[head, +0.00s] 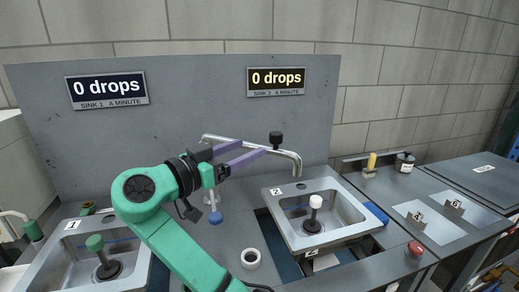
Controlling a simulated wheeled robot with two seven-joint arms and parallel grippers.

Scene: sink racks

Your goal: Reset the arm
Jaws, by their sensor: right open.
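My right arm comes in green from the bottom middle and bends at its elbow. My left gripper is not in view.
Sink 1 (75,254), bottom left, holds a green-topped plunger-like piece (96,243). Sink 2 (277,219), tilted, holds a white-topped one (315,202). A white ring (250,258) lies between them. Both signs read 0 drops. A right counter holds a red knob (415,248).

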